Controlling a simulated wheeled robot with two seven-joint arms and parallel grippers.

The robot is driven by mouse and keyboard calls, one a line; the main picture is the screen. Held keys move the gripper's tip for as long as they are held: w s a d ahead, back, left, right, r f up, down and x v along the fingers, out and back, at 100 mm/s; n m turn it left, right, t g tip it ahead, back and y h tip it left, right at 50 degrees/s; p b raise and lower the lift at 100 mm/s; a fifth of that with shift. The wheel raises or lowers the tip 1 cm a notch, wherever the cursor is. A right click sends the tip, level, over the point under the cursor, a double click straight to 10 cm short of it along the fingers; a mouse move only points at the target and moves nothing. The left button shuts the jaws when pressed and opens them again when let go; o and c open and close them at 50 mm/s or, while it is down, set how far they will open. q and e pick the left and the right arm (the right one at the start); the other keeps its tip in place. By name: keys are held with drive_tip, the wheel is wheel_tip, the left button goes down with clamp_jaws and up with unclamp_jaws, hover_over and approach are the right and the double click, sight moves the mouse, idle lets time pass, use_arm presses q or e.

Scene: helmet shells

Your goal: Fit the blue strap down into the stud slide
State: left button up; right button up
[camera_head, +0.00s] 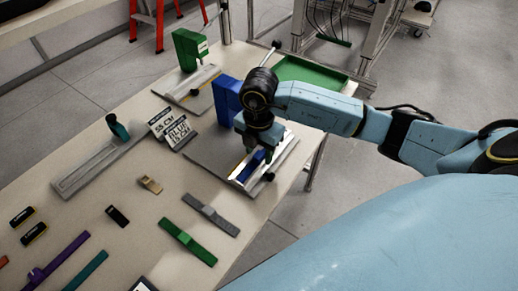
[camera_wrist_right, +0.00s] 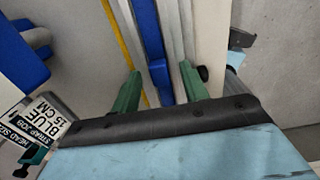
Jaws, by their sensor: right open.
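The blue strap (camera_head: 251,165) lies lengthwise along the stud slide (camera_head: 284,156), a pale metal rail channel on the grey base plate. In the right wrist view the strap (camera_wrist_right: 153,45) runs between the metal rails (camera_wrist_right: 176,35), beside a yellow strip. I cannot tell how deep it sits. My right gripper (camera_head: 259,146) is over the slide, pointing down. Its green fingers (camera_wrist_right: 160,88) are apart, one on each side of the strap, with gaps showing. The arm hides part of the slide in the head view. My left gripper is not in view.
A green tray (camera_head: 308,76) is behind. Grey (camera_head: 210,213) and green (camera_head: 187,242) straps lie in front. The table's right edge is close to the slide.

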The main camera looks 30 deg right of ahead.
sight(259, 154)
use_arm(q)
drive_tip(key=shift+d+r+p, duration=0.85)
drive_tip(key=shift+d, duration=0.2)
use_arm(e)
wheel_tip(259, 154, up, 13)
drive_tip(key=shift+r, duration=0.2)
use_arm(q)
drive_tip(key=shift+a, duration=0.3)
